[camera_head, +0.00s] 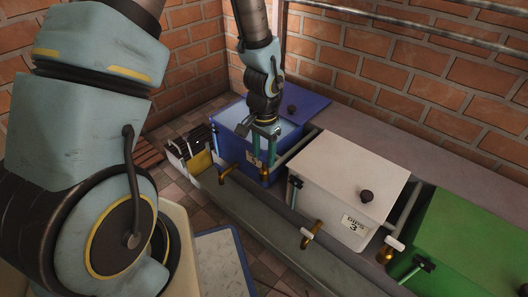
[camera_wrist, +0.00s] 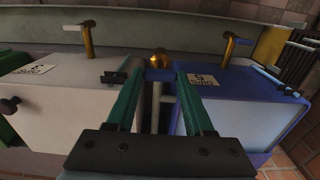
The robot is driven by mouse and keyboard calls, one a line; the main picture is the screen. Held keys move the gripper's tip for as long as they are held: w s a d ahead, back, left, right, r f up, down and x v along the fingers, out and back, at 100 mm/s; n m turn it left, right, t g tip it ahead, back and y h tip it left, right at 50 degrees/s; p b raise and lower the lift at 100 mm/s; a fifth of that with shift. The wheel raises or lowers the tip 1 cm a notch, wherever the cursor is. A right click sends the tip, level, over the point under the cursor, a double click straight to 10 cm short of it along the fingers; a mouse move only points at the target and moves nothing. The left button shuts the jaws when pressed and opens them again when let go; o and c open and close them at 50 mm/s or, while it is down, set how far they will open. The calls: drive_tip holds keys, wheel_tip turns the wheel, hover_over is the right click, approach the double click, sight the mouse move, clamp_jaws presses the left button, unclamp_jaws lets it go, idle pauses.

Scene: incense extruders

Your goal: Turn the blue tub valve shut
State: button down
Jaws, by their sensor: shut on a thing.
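The blue tub (camera_head: 232,130) stands at the far left of the row, with pale blue on its open top. In the wrist view its blue front (camera_wrist: 211,94) is at the right, with a label and a brass spout (camera_wrist: 231,46). My gripper (camera_head: 264,162) points down at the tub's front corner beside the white tub. In the wrist view its two teal fingers (camera_wrist: 161,77) are on either side of a small blue valve handle (camera_wrist: 160,74), with a brass valve end (camera_wrist: 158,60) just beyond. The fingers are closed on the handle; exact contact is partly hidden.
A white tub (camera_head: 335,180) with its own brass spout (camera_head: 311,234) stands close beside the gripper. A green tub (camera_head: 465,245) is farther right. A grey ledge (camera_head: 270,226) runs along the front. Brick walls stand behind; a dark rack (camera_head: 186,150) is at the left.

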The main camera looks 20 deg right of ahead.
sight(264, 158)
drive_tip(key=shift+c, duration=1.4)
unclamp_jaws()
drive_tip(key=shift+r, duration=0.15)
wheel_tip(264, 158, up, 11)
drive_tip(key=p, duration=0.4)
drive_tip(key=shift+f, duration=0.2)
